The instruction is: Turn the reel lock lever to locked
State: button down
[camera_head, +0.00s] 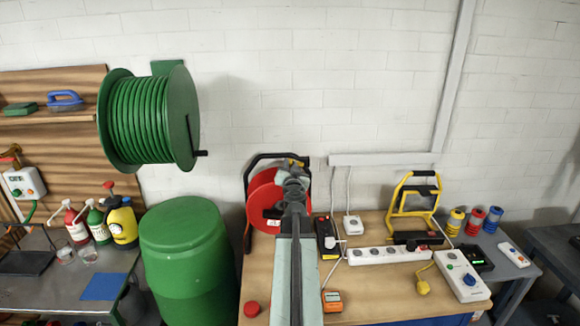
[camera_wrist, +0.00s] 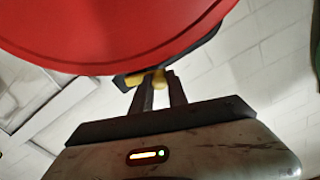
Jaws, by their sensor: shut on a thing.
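A red cable reel (camera_head: 263,198) in a black frame stands on the wooden workbench, partly hidden behind my arm. My gripper (camera_head: 296,168) is at the upper right of the reel. A small yellow part, which looks like the reel lock lever (camera_head: 300,158), shows just beyond it. In the wrist view the red reel disc (camera_wrist: 110,30) fills the top. Below its rim, the two fingers of my gripper (camera_wrist: 160,84) are shut on the yellow lever (camera_wrist: 159,77), beside a dark bar. Whether the lever stands at locked cannot be read.
The workbench (camera_head: 255,275) also holds a white power strip (camera_head: 390,254), a yellow work light (camera_head: 415,195), an orange meter (camera_head: 332,301) and a red round piece (camera_head: 251,309). A green barrel (camera_head: 185,262) stands left of it. A green hose reel (camera_head: 150,120) hangs on the wall.

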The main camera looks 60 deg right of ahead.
jog(key=shift+r+m, duration=0.1)
jog(key=shift+m, duration=0.2)
jog(key=shift+s+d+r+m+p, duration=0.5)
jog(key=shift+s+m, duration=0.2)
jog(key=shift+m, duration=1.55)
jog(key=shift+s+d+r+m+p, duration=0.35)
jog(key=shift+s+r+m+p, duration=0.25)
jog(key=shift+m, duration=1.6)
jog(key=shift+s+d+r+m+p, duration=0.4)
jog(key=shift+s+m, duration=0.35)
jog(key=shift+m, duration=1.5)
jog(key=shift+f, duration=0.1)
jog(key=c, duration=1.3)
grip_release()
